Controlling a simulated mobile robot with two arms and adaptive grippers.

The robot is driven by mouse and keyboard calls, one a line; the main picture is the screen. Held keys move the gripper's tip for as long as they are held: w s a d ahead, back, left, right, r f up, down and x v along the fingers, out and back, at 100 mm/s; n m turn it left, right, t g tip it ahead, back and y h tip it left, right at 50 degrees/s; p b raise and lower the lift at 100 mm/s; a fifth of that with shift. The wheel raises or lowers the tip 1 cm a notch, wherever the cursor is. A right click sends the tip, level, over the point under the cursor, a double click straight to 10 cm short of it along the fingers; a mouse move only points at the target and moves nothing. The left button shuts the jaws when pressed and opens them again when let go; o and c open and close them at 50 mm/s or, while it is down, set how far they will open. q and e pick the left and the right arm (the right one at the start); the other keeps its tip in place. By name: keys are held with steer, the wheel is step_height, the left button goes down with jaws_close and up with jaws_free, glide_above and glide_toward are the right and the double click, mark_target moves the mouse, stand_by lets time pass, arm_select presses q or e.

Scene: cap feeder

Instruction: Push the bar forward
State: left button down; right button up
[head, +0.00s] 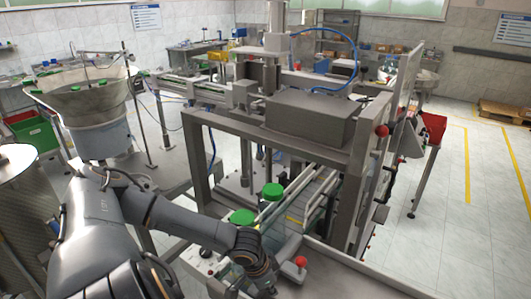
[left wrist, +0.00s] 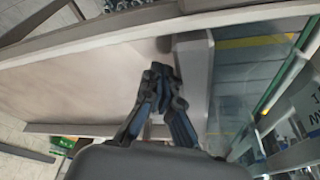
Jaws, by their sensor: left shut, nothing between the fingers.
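A light grey bar-like piece (left wrist: 197,95) stands upright in the left wrist view, close to the right of my left gripper (left wrist: 158,75). The gripper's dark fingertips are together with nothing between them. I cannot tell whether they touch the piece. In the head view my left arm reaches from the left to the front of the machine frame, with its wrist low at the middle; its fingertips are not clear there. My right gripper is not in view.
Green caps (head: 273,190) sit by the conveyor (head: 318,190) under the machine's grey box (head: 310,118). A red knob (head: 301,262) stands right of my wrist. A cap hopper (head: 82,90) is at the left.

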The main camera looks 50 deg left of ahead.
arm_select(q)
step_height(320, 180, up, 9)
steer(key=d, duration=0.2)
steer(key=shift+w, duration=0.3)
